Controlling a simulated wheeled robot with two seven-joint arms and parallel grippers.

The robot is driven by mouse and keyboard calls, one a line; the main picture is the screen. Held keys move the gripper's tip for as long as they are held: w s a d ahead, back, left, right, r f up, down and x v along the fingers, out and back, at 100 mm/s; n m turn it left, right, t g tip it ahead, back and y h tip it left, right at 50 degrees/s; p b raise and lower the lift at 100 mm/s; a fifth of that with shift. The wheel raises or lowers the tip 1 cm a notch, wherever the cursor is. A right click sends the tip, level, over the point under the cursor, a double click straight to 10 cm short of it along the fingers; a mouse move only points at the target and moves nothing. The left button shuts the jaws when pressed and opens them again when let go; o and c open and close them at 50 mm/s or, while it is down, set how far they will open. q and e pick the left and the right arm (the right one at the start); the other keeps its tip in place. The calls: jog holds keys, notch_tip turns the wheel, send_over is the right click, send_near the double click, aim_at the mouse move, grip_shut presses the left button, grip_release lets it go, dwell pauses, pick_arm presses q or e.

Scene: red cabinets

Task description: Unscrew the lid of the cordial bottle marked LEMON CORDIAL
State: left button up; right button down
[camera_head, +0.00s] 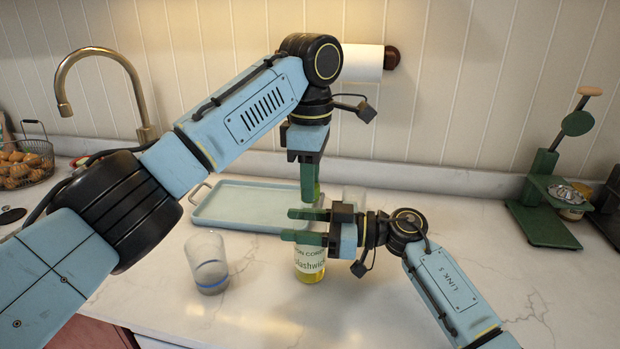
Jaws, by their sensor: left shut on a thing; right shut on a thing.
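The cordial bottle (311,266) stands upright on the counter in the head view, with yellow liquid low in it. Its pale label is partly covered; "ON CORD" and "lashwick" can be read. My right gripper (292,225) comes in from the right and is shut around the upper part of the bottle, just above the label. My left gripper (308,194) points straight down from above and is shut at the bottle's top. Its dark green fingers hide most of the lid, and only a bright green-yellow bit shows beside them.
A clear glass with a blue band (209,262) stands left of the bottle. A pale tray (243,206) lies behind. A green press-like stand (542,222) is at the right, a wire basket (28,160) and tap (96,52) at the left. The front right counter is clear.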

pick_arm(q)
jog(key=shift+r, duration=0.1)
dwell(0.6)
jog(key=shift+r, duration=1.05)
jog(key=shift+r, duration=2)
pick_arm(e)
jog(key=c, duration=0.6)
grip_release()
